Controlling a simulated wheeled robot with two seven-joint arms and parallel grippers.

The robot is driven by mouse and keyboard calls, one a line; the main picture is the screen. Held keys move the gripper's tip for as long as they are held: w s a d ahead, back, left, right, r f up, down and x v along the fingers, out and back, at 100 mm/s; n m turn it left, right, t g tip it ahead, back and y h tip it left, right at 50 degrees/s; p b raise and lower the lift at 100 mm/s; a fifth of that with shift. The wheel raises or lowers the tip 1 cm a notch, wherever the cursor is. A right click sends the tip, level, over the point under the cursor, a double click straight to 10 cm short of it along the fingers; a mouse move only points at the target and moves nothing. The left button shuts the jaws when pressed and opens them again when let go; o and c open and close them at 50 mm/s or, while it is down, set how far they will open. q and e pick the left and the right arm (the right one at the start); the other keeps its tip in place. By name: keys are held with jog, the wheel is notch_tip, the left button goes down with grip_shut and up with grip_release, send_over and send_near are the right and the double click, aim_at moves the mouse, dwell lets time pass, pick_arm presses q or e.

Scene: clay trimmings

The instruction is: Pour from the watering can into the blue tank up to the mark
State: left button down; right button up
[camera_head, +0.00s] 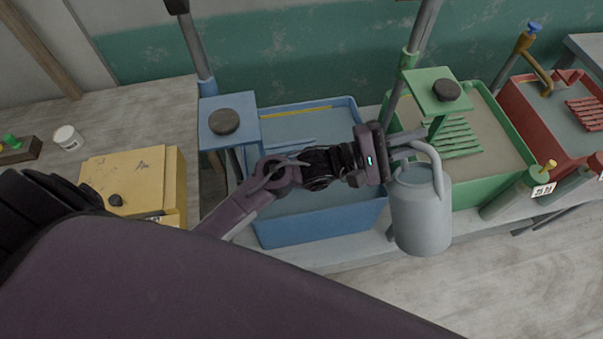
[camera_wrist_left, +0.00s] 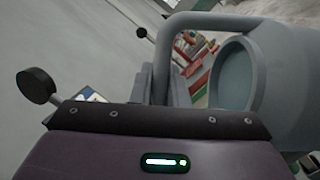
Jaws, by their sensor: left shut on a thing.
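The grey watering can (camera_head: 421,212) hangs at the right front edge of the blue tank, held by my left gripper (camera_head: 391,152). The gripper is shut on the can near its handle, and the can looks roughly upright. In the left wrist view the watering can (camera_wrist_left: 290,75) fills the right side, with its handle arching at the top. The blue tank (camera_head: 317,229) stands left of the can, below my left arm. A yellow line (camera_head: 292,111) shows along its far inner wall. The can's spout is not clearly visible. My right gripper is not in view.
A green tank (camera_head: 497,185) with a slatted rack stands right of the blue one, and a red tank (camera_head: 540,113) beyond it. A yellow box (camera_head: 130,172) and white jar (camera_head: 68,138) sit on the left table. Posts with platforms rise by the tanks.

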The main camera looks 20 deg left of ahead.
aim_at(413, 170)
pick_arm(q)
jog(key=shift+s+d+f+m, duration=0.4)
jog(key=shift+d+m, duration=0.15)
jog(key=shift+m, duration=0.15)
jog(key=shift+s+d+f+m+g, duration=0.4)
jog(key=shift+d+f+m+g, duration=0.15)
jog(key=shift+f+m, duration=0.15)
dwell(0.4)
